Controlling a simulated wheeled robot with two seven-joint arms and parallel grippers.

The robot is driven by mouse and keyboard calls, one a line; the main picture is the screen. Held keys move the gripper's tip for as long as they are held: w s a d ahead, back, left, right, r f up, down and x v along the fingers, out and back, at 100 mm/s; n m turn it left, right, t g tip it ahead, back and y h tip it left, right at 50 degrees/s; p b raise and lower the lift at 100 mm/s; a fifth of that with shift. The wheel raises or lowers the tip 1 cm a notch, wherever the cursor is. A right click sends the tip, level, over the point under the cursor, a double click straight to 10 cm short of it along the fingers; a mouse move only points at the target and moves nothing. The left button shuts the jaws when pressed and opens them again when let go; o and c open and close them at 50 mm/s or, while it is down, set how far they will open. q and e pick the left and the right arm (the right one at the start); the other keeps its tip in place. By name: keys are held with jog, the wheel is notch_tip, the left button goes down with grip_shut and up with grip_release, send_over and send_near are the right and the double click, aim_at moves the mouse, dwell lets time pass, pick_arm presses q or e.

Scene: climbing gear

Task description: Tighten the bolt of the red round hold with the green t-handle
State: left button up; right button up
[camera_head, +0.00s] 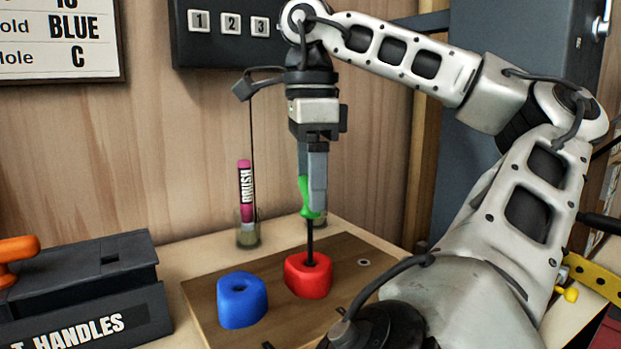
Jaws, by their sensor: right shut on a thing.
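The red round hold (308,279) sits on a brown wooden board (209,299) on the table. My right gripper (312,207) points down above it and is shut on the green t-handle (305,198). The handle's dark shaft runs down to the hole in the top of the red hold. Its tip is hidden in the hole, so I cannot tell how it meets the bolt. The bolt is not visible. My left gripper is not in view.
A blue hold (242,299) stands left of the red one. A black T HANDLES box (84,299) with an orange handle (19,248) is at the left. A brush (246,191) stands in a holder behind. A numbered panel (228,40) hangs on the wall.

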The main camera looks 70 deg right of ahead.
jog(key=shift+f, duration=0.15)
jog(key=m+b, duration=0.1)
jog(key=m, duration=0.4)
jog(key=shift+f, duration=0.15)
jog(key=m+b, duration=0.1)
jog(key=m, duration=0.2)
jog(key=shift+m, duration=1.4)
jog(key=shift+r, duration=0.2)
jog(key=shift+r+p, duration=1.15)
jog(key=shift+r, duration=0.45)
